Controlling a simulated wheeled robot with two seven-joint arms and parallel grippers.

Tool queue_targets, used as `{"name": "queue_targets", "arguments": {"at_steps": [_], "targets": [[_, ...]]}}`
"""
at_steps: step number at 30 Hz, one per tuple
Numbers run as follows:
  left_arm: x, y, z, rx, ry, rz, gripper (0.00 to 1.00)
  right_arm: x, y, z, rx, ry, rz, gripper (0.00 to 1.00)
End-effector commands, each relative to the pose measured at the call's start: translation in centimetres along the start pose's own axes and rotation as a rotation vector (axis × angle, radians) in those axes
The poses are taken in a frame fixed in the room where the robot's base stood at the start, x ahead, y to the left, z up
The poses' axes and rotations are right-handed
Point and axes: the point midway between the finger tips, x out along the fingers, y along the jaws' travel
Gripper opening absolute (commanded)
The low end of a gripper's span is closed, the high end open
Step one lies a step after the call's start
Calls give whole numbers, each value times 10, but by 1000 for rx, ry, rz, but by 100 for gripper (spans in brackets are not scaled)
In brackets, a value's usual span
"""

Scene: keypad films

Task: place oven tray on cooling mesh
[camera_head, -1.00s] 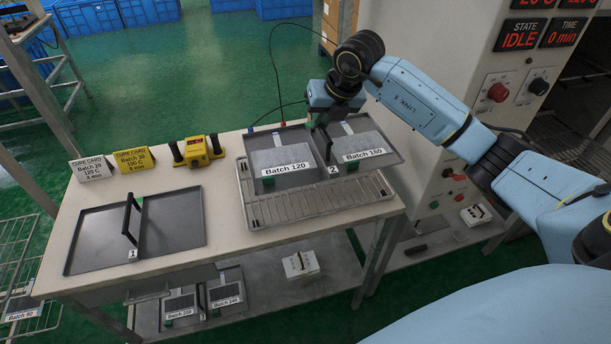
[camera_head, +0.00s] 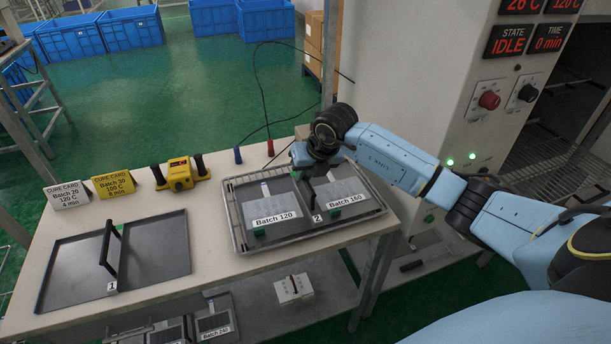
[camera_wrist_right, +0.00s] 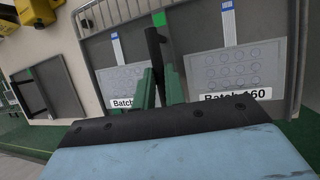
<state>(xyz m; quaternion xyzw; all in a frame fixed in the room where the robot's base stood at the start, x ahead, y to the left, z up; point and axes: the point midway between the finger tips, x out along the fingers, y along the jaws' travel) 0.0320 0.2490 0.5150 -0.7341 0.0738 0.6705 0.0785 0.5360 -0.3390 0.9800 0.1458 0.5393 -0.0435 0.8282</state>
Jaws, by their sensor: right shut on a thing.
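The dark oven tray marked 2 (camera_head: 372,207) holds the Batch 120 (camera_head: 275,205) and Batch 160 (camera_head: 335,195) keypad films. It lies over the wire cooling mesh (camera_head: 236,232) on the table, whose rim shows around its left and front edges. The mesh also shows in the right wrist view (camera_wrist_right: 100,14). My right gripper (camera_head: 310,184) is over the tray's middle, shut on its dark upright handle (camera_wrist_right: 153,50). Its green fingers show in the right wrist view. Whether the tray's full weight rests on the mesh I cannot tell. My left gripper is not in view.
An empty tray marked 1 (camera_head: 155,255) lies at the table's left. Two cure cards (camera_head: 113,185) and a yellow device (camera_head: 180,174) stand along the back edge. The oven panel (camera_head: 520,90) reads IDLE, at right. Films and a white box (camera_head: 294,290) are on the lower shelf.

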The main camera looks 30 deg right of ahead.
Motion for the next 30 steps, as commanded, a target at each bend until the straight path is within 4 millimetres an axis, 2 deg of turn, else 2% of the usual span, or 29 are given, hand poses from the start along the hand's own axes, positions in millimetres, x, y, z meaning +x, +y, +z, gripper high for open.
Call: {"name": "queue_targets", "arguments": {"at_steps": [3,12,13,17,26,30], "targets": [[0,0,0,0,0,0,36,10,-1,-4,1,-2,2,0],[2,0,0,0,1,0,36,12,-2,-4,0,-3,2,0],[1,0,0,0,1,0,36,12,-2,-5,0,0,1,16],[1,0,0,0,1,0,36,12,-2,-5,0,0,0,33],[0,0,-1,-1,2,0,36,11,-2,-4,0,0,0,34],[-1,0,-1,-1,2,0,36,-1,-3,-3,-1,-2,-1,34]]}}
